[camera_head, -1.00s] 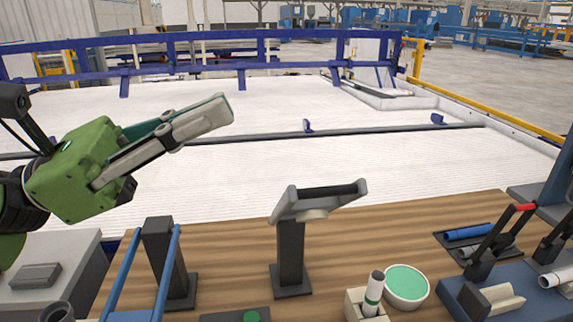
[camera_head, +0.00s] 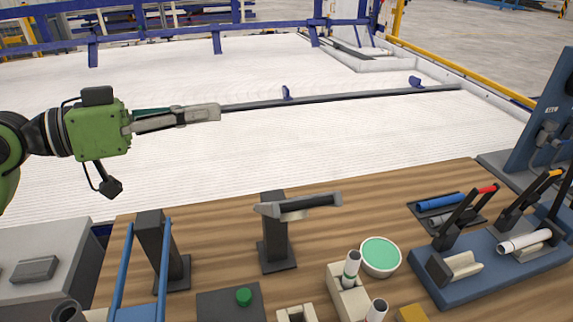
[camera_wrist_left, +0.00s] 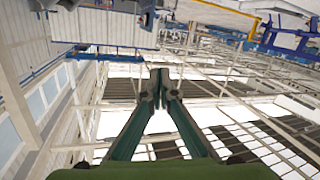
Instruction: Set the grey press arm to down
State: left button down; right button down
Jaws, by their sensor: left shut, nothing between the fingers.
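At the right, a blue base (camera_head: 480,278) carries dark upright levers, one with a red tip (camera_head: 487,189) and one with a yellow-orange tip (camera_head: 554,173); both slant upward. A dark grey lever (camera_head: 562,205) without a visible coloured tip is cut off by the right edge. I cannot tell for sure which part is the grey press arm. My left gripper (camera_head: 216,112) is shut and empty, held roughly level above and behind the wooden table, pointing right, far from the levers. In the left wrist view its fingertips (camera_wrist_left: 160,76) meet. My right gripper is not in view.
A dark stand with a grey tilted top (camera_head: 310,203) is mid-table. A blue-railed frame (camera_head: 163,265) stands left. A green-topped round bowl (camera_head: 381,256), holders with white pipes (camera_head: 352,264) and a green button (camera_head: 244,296) are in front. A tall blue panel (camera_head: 545,130) rises far right.

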pick_arm(q)
jog(key=s+d+g+h+p, duration=0.1)
jog(key=s+d+g, duration=0.2)
jog(key=s+g, duration=0.4)
jog(key=p, duration=0.5)
send_over(286, 208)
jog(key=w, duration=0.4)
notch_tip(286, 208, down, 2)
jog(key=shift+t, duration=0.4)
jog(key=f, duration=0.1)
jog(key=s+f, duration=0.1)
jog(key=s+f+p, duration=0.1)
jog(key=f, duration=0.1)
jog(key=shift+d, duration=0.1)
jog(key=shift+w, duration=0.1)
jog(key=shift+f, duration=0.1)
